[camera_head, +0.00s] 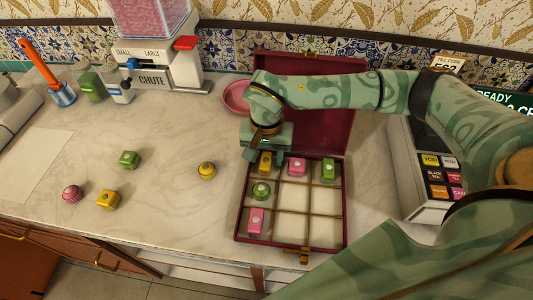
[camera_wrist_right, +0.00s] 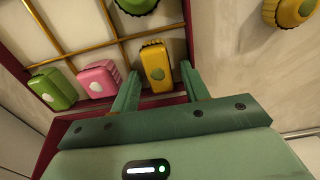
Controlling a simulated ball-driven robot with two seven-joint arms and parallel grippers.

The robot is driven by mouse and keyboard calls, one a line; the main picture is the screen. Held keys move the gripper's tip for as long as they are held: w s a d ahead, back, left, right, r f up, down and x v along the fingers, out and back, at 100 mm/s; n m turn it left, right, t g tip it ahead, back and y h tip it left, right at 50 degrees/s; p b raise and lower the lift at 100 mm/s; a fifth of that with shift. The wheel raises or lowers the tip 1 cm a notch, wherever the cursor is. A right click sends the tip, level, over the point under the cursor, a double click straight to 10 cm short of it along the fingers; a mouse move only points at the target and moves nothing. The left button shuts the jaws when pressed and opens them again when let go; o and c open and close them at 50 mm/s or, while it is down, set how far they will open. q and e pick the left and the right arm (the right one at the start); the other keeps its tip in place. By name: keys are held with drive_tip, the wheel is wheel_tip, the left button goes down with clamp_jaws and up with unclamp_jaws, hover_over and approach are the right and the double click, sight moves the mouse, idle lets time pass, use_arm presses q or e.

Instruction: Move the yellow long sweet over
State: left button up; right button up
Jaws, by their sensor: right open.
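The yellow long sweet (camera_head: 265,165) sits in the back-left compartment of an open dark red box (camera_head: 240,205) with gold dividers. My right gripper (camera_head: 264,151) is at the back of that compartment, open, and partly hides the sweet in the head view. In the right wrist view the yellow long sweet (camera_wrist_right: 157,66) lies between the open fingers (camera_wrist_right: 160,84), with a gap showing on the left side. I cannot tell whether either finger touches it. A pink long sweet (camera_head: 297,167) and a green long sweet (camera_head: 328,170) share the back row. My left gripper is not in view.
The box also holds a round green sweet (camera_head: 261,190) and a pink sweet (camera_head: 256,221); its middle and front-right compartments are empty. A round yellow sweet (camera_head: 206,170) and several other sweets lie on the counter to the left. A till (camera_head: 437,190) stands right.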

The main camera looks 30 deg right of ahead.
sight(267, 157)
wheel_tip(267, 157, up, 12)
drive_tip(key=p, duration=0.3)
drive_tip(key=shift+r, duration=0.15)
idle(0.4)
